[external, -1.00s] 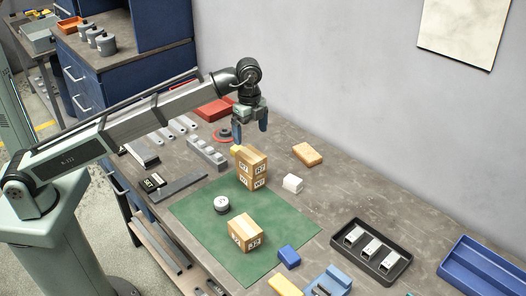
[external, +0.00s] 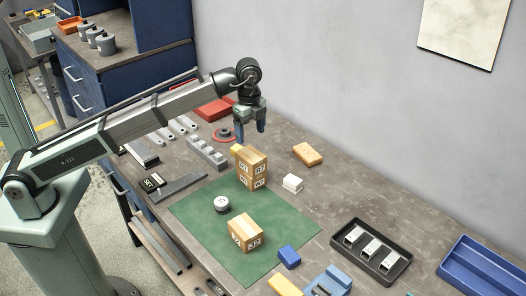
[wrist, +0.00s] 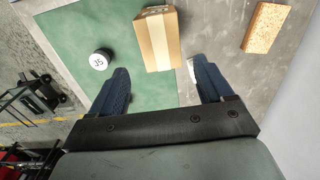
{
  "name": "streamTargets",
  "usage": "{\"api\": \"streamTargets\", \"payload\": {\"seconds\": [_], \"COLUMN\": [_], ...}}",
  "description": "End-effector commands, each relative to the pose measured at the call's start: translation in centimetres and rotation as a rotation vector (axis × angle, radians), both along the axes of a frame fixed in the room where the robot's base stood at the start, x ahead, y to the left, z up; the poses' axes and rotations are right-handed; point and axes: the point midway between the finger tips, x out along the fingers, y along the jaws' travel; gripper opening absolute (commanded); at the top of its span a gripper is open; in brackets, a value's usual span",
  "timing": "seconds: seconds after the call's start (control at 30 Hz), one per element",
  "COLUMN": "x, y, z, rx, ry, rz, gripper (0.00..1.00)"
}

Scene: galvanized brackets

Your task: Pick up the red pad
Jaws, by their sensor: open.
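No flat red pad can be picked out with certainty. A round red piece (external: 222,136) with a grey part on it lies on the bench, left of my gripper in the external view. A larger red item (external: 214,109), possibly a tray or bin, lies farther back, partly hidden by my arm.
A green mat (external: 195,215) holds a round white-topped weight (external: 222,204) and another box (external: 244,232). The bench between sponge and tray is clear.

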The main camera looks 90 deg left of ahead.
Motion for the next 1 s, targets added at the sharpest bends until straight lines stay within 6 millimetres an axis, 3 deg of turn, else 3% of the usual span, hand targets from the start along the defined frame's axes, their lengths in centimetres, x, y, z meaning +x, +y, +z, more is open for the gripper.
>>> {"api": "streamTargets", "payload": {"seconds": [0.17, 0.27, 0.37, 0.6, 0.8, 1.0], "x": [0.0, -0.3, -1.1, -5.0, -7.9, -10.4], "y": [0.1, 1.3, 4.1, 13.6, 18.7, 22.3], "z": [0.0, 0.0, -0.1, -1.3, -2.2, -2.9], "rx": [0.0, 0.0, 0.0, -0.005, -0.009, -0.012], "ry": [0.0, 0.0, 0.001, 0.015, 0.023, 0.028], "rz": [0.002, 0.018, 0.056, 0.192, 0.27, 0.322], "gripper": [0.8, 0.8, 0.8, 0.8, 0.8, 0.8]}}
